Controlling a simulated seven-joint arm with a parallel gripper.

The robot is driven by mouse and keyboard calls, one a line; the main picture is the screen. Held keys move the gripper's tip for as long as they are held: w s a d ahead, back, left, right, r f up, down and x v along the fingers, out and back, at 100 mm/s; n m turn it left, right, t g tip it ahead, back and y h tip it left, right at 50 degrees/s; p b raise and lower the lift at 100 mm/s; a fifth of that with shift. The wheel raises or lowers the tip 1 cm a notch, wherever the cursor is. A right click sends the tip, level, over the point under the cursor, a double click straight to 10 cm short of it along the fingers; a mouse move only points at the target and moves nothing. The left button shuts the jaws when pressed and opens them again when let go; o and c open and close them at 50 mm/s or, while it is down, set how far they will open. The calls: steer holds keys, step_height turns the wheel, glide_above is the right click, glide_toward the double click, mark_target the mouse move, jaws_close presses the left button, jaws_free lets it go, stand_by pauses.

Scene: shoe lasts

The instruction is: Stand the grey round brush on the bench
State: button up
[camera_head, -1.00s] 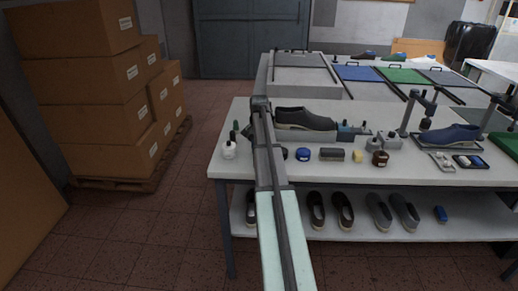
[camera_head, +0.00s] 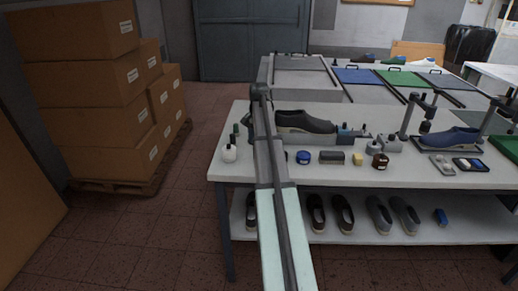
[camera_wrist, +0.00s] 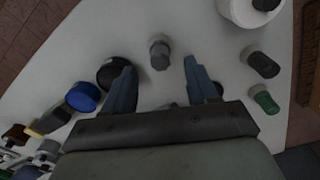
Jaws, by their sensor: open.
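A small grey round piece (camera_wrist: 159,52), which looks like the grey round brush, is on the white bench (camera_wrist: 205,25) in the wrist view. I cannot tell whether it stands or lies. My gripper (camera_wrist: 160,67) is open, with its two blue-grey fingers apart. In this view the grey piece shows between and just beyond the fingertips, with nothing seen held.
In the head view a dark shoe (camera_head: 303,122) is behind, and boxes (camera_head: 95,110) stand left.

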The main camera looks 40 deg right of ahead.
step_height(320, 180, up, 6)
steer(key=shift+r, duration=0.15)
steer(key=shift+o, duration=0.2)
steer(key=shift+o, duration=0.8)
steer(key=shift+s+d, duration=0.1)
steer(key=shift+d, duration=0.05)
steer(key=o, duration=0.6)
steer(key=shift+m, duration=0.8)
steer(key=s+d, duration=0.4)
steer(key=d, duration=0.1)
steer(key=s+d, duration=0.3)
steer(key=shift+d+r, duration=0.15)
steer(key=shift+r, duration=0.1)
steer(key=s+d+r+m+t, duration=0.1)
steer(key=s+d+m, duration=0.1)
steer(key=s+d, duration=0.45)
steer(key=w+a+r+m+t+y, duration=0.2)
steer(key=a+m+y, duration=0.1)
steer(key=m, duration=0.7)
steer(key=x, duration=1)
steer(key=shift+a+r, duration=0.1)
steer(key=shift+a, duration=0.2)
